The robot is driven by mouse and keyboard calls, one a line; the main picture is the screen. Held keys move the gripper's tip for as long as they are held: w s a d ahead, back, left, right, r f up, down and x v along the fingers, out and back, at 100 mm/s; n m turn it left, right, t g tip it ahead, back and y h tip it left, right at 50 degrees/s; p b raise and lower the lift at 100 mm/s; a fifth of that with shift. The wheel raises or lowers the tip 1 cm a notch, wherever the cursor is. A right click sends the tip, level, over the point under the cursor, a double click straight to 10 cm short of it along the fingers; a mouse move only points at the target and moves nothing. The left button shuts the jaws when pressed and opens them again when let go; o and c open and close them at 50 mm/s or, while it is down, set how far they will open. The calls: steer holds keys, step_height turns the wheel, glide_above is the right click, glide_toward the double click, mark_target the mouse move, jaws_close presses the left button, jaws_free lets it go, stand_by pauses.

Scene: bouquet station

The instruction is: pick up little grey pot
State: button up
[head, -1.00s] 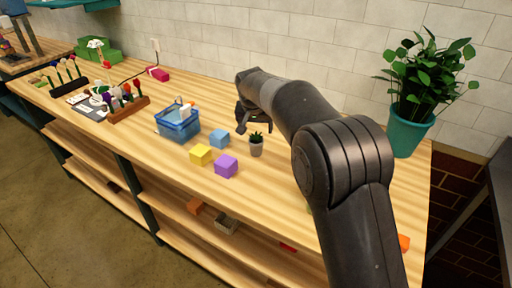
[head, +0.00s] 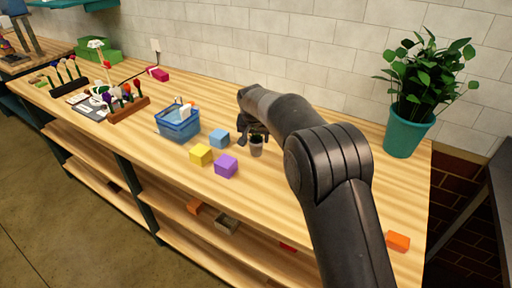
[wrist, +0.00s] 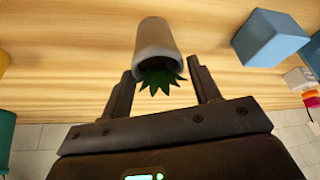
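The little grey pot (head: 256,149) stands upright on the wooden table, right of the blue and purple blocks. In the wrist view the grey pot (wrist: 155,42) lies just beyond and partly between my fingertips, with its green spiky plant between the fingers. My gripper (wrist: 162,78) is open, with a finger on each side of the plant. In the head view my gripper (head: 256,130) is right behind the pot and partly hides its plant. I cannot tell whether a finger touches the pot.
A blue block (head: 219,138), a yellow block (head: 201,155) and a purple block (head: 225,166) sit left of the pot. A blue basket (head: 178,124) stands further left. A large teal planter (head: 407,136) is at the right. The table right of the pot is partly clear.

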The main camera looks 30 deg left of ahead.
steer(key=c, duration=0.8)
steer(key=shift+r, duration=0.1)
